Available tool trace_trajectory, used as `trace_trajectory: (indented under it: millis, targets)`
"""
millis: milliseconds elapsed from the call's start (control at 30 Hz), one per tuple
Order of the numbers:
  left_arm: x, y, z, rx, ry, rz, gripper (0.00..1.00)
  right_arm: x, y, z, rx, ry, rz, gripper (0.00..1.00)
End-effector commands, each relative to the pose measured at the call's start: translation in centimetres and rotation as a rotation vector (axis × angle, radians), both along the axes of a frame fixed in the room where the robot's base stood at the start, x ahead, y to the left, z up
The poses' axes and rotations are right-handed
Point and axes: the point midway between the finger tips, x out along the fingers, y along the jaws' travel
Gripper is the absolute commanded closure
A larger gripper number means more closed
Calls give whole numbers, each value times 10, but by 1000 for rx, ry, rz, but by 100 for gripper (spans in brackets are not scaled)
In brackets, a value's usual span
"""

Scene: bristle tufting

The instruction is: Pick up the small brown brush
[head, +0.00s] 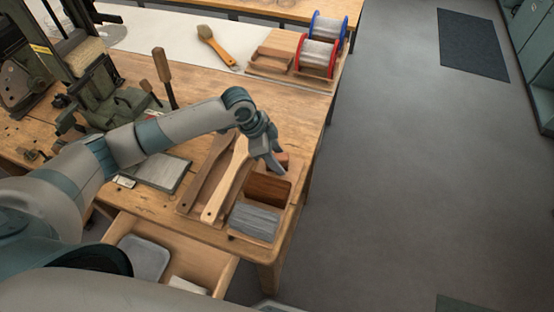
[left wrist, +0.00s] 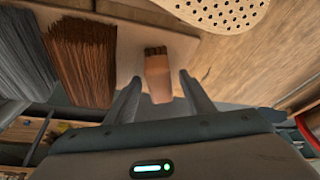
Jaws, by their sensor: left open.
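The small brown brush (left wrist: 158,76) has a reddish-brown body and short dark bristles at one end. In the left wrist view it lies between the two spread fingers of my left gripper (left wrist: 158,88), with a gap visible at each side. In the head view the small brush shows as a reddish-brown piece (head: 284,159) at the far end of the bristle tray, partly hidden by my left gripper (head: 277,167). My left gripper is open and points down at it. My right gripper is not in view.
Brown bristles (head: 268,188) and grey bristles (head: 254,222) lie close by in the tray. A pale long-handled brush body (head: 226,183) lies to the left. A perforated pale head (left wrist: 222,10) shows in the wrist view. An open drawer (head: 190,262) and a clamp vise (head: 110,100) are nearby.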

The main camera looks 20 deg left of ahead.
Motion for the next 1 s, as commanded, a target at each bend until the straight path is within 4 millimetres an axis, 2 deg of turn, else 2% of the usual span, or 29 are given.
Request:
trace_trajectory:
  millis: [333,367,533,867,1000]
  targets:
    - [0,0,0,0,0,0,52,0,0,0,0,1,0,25]
    - [0,0,0,0,0,0,56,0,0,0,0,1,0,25]
    - [0,0,0,0,0,0,97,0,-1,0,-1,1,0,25]
    - [0,0,1,-1,-1,0,96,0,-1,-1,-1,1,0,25]
    - [1,0,7,-2,-2,-1,96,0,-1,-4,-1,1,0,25]
